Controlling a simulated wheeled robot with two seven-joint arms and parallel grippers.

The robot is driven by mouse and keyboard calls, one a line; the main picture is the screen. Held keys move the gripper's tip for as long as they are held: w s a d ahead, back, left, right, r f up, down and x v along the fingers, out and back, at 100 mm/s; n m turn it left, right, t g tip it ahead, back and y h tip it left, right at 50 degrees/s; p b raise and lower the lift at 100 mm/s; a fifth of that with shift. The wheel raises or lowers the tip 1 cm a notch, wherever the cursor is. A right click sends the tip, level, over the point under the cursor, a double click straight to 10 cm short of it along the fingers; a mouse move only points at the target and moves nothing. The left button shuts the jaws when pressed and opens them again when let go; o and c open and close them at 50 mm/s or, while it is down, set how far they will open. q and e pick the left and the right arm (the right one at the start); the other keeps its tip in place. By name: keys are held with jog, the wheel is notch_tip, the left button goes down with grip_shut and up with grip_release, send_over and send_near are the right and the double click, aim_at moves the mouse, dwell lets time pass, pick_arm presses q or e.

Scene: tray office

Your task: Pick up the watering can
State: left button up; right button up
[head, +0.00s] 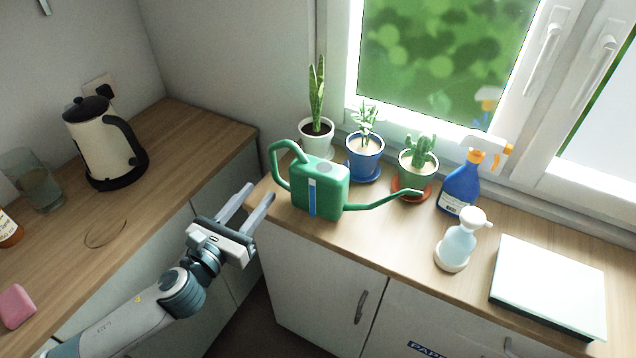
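The green watering can (322,190) stands upright on the wooden counter under the window. Its looped handle (277,163) is on its left side, and its long spout (385,202) points right, in front of the cactus pot. My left gripper (256,196) is open and empty, its two fingers apart and pointing up and right. In the picture it is just left of and below the can's handle, apart from the can. My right gripper is not in view.
Behind the can are a snake plant (316,136), a blue-potted plant (364,158) and a cactus (419,158). To the right are a blue spray bottle (460,188), a pump bottle (459,245) and a white flat box (548,285). A kettle (103,145) stands on the left counter.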

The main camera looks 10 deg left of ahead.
aim_at(275, 171)
pick_arm(q)
jog(key=p+x, duration=0.2)
jog(key=x, duration=0.5)
jog(key=shift+w+r, duration=0.15)
jog(key=shift+w+d, duration=0.2)
jog(key=shift+w, duration=0.35)
jog(key=shift+w+p, duration=0.3)
jog(key=shift+w, duration=0.1)
jog(key=x, duration=0.2)
jog(key=p+x, duration=0.1)
jog(key=shift+w+a+r, duration=0.1)
jog(key=shift+w+a, duration=0.05)
jog(key=shift+w, duration=0.25)
jog(key=shift+w+p, duration=0.3)
jog(key=shift+w, duration=0.05)
